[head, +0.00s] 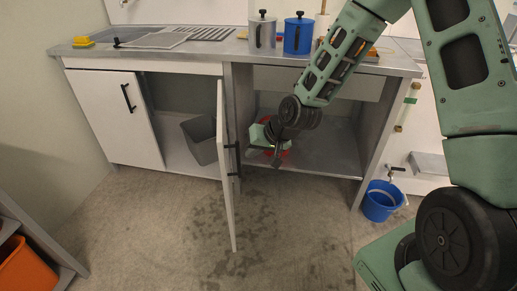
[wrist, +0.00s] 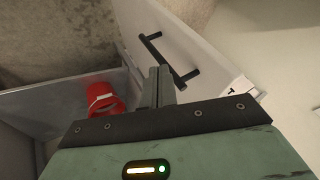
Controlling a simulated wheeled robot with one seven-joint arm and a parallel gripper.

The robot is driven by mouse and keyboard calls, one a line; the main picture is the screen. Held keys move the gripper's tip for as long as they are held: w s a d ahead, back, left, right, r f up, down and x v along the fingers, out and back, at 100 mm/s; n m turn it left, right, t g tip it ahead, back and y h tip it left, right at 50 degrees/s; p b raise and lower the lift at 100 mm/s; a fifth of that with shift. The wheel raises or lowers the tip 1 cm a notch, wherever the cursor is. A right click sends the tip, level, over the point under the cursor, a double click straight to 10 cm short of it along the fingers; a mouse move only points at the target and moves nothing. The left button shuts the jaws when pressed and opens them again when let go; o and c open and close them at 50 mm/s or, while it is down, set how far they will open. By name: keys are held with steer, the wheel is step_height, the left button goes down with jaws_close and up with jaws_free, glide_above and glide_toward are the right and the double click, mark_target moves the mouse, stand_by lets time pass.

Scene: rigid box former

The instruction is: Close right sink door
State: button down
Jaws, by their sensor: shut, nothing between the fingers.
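The right sink door (head: 227,190) is a white panel standing open, swung out from the counter front toward the room. Its black bar handle (head: 236,160) faces right, toward my gripper. My gripper (head: 276,160) is shut and empty, to the right of the door in front of the open bay. In the wrist view, the closed fingers (wrist: 161,75) overlap the black handle (wrist: 170,60) on a white door panel (wrist: 205,55); I cannot tell whether they touch it.
The left door (head: 105,115) looks closed. A grey bin (head: 203,138) stands inside the cabinet. A red container (wrist: 103,98) sits near my gripper. A blue bucket (head: 380,201) is on the floor at right. The floor before the door is clear.

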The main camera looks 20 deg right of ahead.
mark_target(238, 157)
steer(key=a+f, duration=0.1)
steer(key=w+a+f, duration=0.2)
steer(key=shift+w+a, duration=0.25)
steer(key=shift+a, duration=0.1)
steer(key=shift+w+a+b, duration=0.25)
steer(key=shift+a+b, duration=0.05)
steer(key=shift+a, duration=0.35)
steer(key=shift+a, duration=0.1)
